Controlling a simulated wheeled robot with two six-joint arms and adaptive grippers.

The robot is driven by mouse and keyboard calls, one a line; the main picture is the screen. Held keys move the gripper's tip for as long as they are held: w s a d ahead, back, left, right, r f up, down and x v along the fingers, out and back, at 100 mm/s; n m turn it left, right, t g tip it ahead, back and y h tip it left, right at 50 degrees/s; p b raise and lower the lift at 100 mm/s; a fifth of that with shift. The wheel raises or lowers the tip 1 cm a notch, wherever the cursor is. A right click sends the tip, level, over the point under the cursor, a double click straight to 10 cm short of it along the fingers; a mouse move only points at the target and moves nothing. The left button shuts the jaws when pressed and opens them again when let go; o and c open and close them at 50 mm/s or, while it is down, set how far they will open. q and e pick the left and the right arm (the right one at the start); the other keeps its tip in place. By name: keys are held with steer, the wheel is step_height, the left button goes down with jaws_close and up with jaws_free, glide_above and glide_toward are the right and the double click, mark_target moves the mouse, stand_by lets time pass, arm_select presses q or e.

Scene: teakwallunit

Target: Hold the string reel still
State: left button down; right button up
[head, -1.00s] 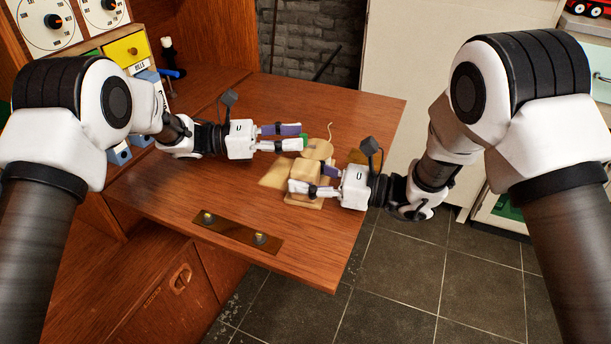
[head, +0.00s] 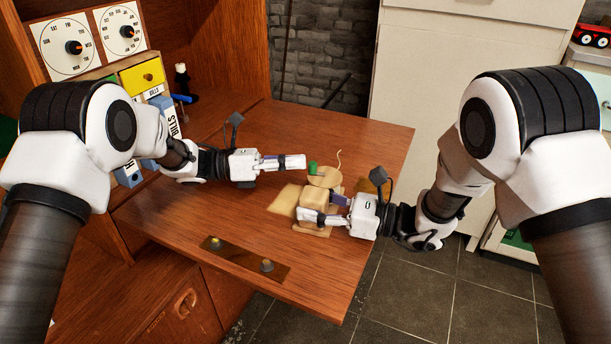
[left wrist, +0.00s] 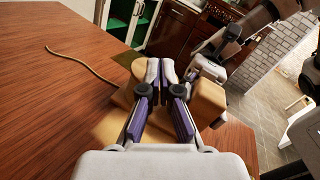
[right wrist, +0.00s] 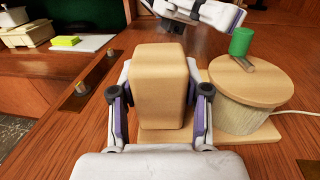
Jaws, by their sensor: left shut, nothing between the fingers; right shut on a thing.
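The string reel (head: 325,178) is a pale wooden drum with a round lid, a green knob (right wrist: 241,42) and a loose string. It stands on a wooden base with an upright block (right wrist: 160,85) beside the drum. My right gripper (head: 318,208) is shut on this block, one finger on each side, in the right wrist view. My left gripper (head: 304,161) is shut and empty, its tips close to the green knob in the head view. In the left wrist view its closed fingers (left wrist: 166,72) hide part of the reel; I cannot tell whether they touch it.
The reel stands on a wooden drop-leaf (head: 170,222) with a brass plate (head: 245,257) near its front edge. A flat tan piece (head: 285,200) lies left of the reel. The cabinet's small yellow drawer (head: 142,76) is at the back left. The leaf's front left is clear.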

arm_select(q)
steer(key=s+a+r+n+t, duration=0.15)
steer(key=a+n, duration=0.25)
steer(key=n, duration=1.1)
steer(key=a+r+n+t, duration=0.15)
steer(key=a+n, duration=0.25)
steer(key=n, duration=1.1)
steer(key=f+n+t, duration=0.1)
steer(key=n, duration=0.6)
steer(key=w+f+n+t+y, duration=0.1)
steer(key=n, duration=0.6)
steer(key=f+n+t+y, duration=0.1)
steer(key=n, duration=0.6)
steer(key=shift+w+f, duration=0.2)
steer(key=shift+w, duration=0.2)
steer(key=n, duration=0.3)
steer(key=shift+w+f+t, duration=0.15)
steer(key=shift+f+t, duration=0.25)
steer(key=shift+w+d+n, duration=0.1)
steer(key=shift+d+n, duration=0.1)
steer(key=shift+n, duration=0.1)
steer(key=x, duration=0.9)
steer(key=shift+w+d+f, duration=0.15)
steer(key=shift+d+f, duration=0.05)
steer(key=shift+d, duration=0.1)
steer(key=s, duration=0.3)
steer(key=shift+s+d+r, duration=0.1)
steer(key=shift+s+d, duration=0.15)
steer(key=shift+s, duration=0.2)
